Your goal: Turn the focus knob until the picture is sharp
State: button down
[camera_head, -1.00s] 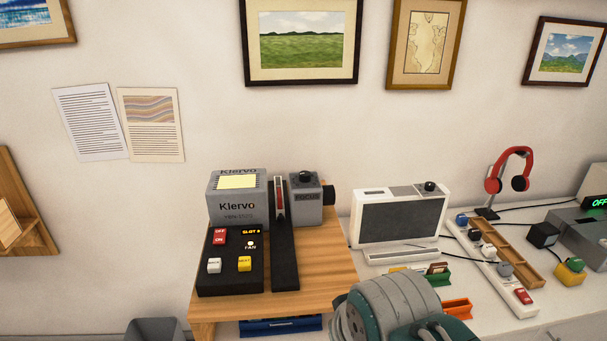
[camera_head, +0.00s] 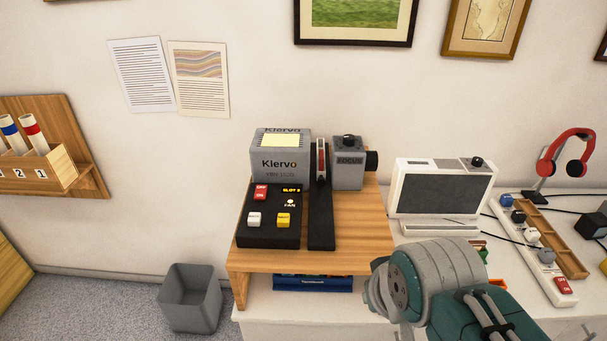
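A grey slide projector (camera_head: 281,165) marked Klervo stands on a wooden riser (camera_head: 358,245). At its right is a grey block labelled FOCUS (camera_head: 348,172), with a black focus knob (camera_head: 348,141) on top and a dark lens (camera_head: 371,161) on its right side. A black control panel (camera_head: 270,230) in front has red, white and yellow buttons. The projected picture is not in view, so its sharpness cannot be told. My arm shows at the lower right, apart from the knob; my gripper itself is not in view.
A white device with a dark screen (camera_head: 442,192) stands right of the riser. Beyond it are a power strip (camera_head: 534,250) and red headphones (camera_head: 566,160). A grey bin (camera_head: 190,297) stands on the floor at left. A wooden wall rack (camera_head: 62,165) holds tubes.

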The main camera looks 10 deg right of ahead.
aim_at(348, 140)
jog(key=k+l, duration=0.1)
jog(key=l, duration=1.15)
jog(key=k, duration=0.05)
